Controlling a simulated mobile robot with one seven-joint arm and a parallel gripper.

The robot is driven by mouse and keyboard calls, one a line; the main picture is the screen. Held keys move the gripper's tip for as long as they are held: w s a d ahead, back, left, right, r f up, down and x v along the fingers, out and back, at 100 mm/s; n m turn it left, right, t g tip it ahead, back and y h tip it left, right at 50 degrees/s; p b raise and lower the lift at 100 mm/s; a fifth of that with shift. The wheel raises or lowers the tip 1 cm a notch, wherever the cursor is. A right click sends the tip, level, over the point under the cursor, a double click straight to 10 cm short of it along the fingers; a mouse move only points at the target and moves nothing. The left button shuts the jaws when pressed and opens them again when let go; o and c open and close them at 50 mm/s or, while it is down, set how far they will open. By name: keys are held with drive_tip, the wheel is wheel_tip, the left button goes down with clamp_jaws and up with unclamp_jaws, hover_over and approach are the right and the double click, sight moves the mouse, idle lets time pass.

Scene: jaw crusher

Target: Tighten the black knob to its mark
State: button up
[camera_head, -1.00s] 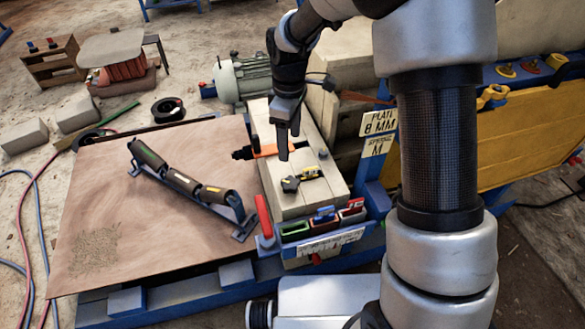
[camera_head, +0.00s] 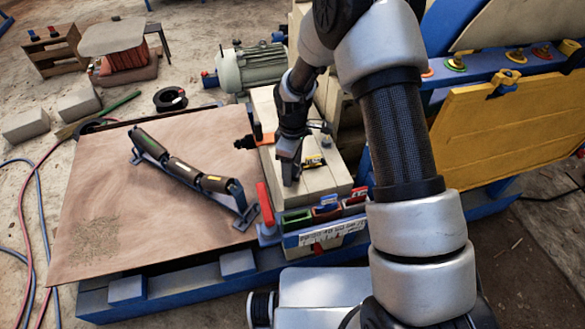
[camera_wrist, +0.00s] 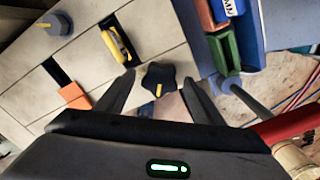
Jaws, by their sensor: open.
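My gripper (camera_wrist: 160,84) is open, with one finger on each side of the knob. Whether the fingers touch it I cannot tell. In the head view my gripper (camera_head: 289,180) points down over the front part of the wooden block (camera_head: 325,184) and hides the knob. I cannot make out a separate mark on the block beside the knob.
A yellow piece in a black slot (camera_wrist: 120,42) lies close to the knob, with an orange piece (camera_wrist: 73,95) to its left. Red, blue and green holders (camera_head: 297,218) and a red handle (camera_head: 265,204) stand at the block's front edge. A roller frame (camera_head: 185,170) lies on the sheet.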

drive_tip(key=shift+f, duration=0.2)
drive_tip(key=shift+c, duration=0.3)
drive_tip(key=c, duration=1)
